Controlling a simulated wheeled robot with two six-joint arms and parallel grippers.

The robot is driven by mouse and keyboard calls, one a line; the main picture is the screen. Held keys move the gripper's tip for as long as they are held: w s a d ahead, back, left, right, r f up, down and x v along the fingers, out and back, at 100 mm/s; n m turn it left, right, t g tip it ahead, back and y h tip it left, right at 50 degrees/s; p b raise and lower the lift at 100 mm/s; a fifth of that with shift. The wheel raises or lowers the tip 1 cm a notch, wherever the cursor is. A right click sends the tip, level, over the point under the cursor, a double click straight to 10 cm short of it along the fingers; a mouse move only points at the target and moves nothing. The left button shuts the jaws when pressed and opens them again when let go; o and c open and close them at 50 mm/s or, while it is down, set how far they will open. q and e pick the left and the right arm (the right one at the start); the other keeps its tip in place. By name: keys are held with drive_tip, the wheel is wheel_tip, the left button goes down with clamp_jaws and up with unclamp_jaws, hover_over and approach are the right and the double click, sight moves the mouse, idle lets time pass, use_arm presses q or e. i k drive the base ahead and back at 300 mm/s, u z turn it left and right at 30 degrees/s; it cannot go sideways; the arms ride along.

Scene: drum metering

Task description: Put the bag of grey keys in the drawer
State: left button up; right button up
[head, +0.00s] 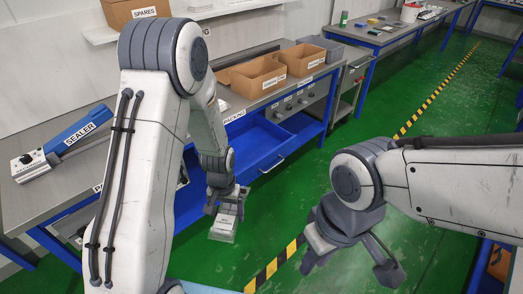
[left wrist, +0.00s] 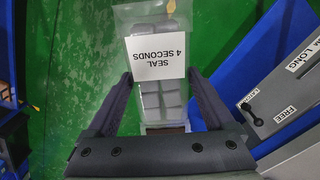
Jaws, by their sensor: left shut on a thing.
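The bag of grey keys (head: 223,231) is a clear pouch with a white label. The left wrist view shows grey keys through it (left wrist: 162,100) and the label reads "SEAL 4 SECONDS". My left gripper (head: 227,207) is shut on the bag's near end, and the bag hangs above the green floor in front of the bench. The blue drawer (head: 268,166) under the packing bench is pulled open, behind and to the right of the bag in the head view. My right gripper (head: 350,267) is open and empty, over the floor at the right.
The sealer (head: 75,140) lies on the bench at the left. Cardboard bins (head: 257,76) stand at the back of the bench. In the left wrist view a grey panel labelled "FREE" (left wrist: 285,100) is at the right. The floor aisle with a striped line (head: 437,96) is clear.

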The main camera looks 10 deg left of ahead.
sight(254, 158)
drive_tip(key=z, duration=0.6)
drive_tip(key=i, duration=1.35)
drive_tip(key=u, duration=0.65)
drive_tip(key=i, duration=0.55)
drive_tip(key=u, duration=0.6)
